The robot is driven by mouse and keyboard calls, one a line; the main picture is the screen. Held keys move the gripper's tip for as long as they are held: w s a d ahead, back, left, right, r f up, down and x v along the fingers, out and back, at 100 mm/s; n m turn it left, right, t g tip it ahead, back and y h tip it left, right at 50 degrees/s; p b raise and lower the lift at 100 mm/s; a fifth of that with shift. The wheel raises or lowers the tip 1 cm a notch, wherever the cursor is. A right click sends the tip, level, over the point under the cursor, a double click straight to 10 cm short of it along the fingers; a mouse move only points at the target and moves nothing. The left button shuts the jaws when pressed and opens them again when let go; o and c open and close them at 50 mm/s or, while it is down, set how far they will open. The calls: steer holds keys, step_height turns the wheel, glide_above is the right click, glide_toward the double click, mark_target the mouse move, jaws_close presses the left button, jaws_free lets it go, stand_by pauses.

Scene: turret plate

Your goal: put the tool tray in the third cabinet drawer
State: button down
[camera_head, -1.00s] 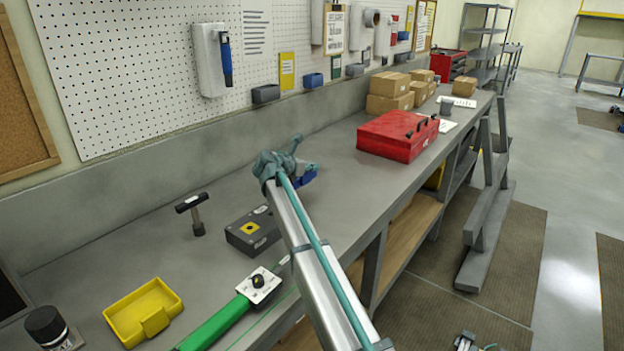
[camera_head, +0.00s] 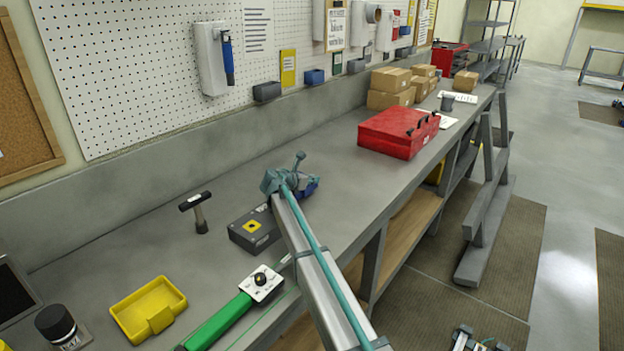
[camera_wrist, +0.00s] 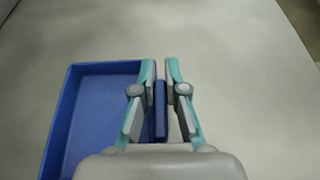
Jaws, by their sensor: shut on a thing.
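A blue tray (camera_wrist: 95,110) with a raised tab (camera_wrist: 160,112) on its right side is at the left of the wrist view. My gripper (camera_wrist: 160,75) is shut on this tab, one finger on each side. In the head view my gripper (camera_head: 291,183) is over the middle of the workbench, and part of the blue tray (camera_head: 310,187) shows beside it; my arm hides the rest. I cannot tell if the tray touches the bench. No cabinet drawer can be made out.
Cardboard boxes (camera_head: 390,98) stand farther back. Bench between my gripper and the toolbox is clear.

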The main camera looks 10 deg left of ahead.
steer(key=shift+f, duration=0.1)
steer(key=c, duration=1.2)
jaws_free()
steer(key=b+v, duration=0.2)
steer(key=v, duration=0.9)
steer(key=shift+o, duration=0.9)
steer(key=shift+s+a+r+b, duration=0.2)
steer(key=shift+s+r+b, duration=0.1)
steer(key=shift+s, duration=0.2)
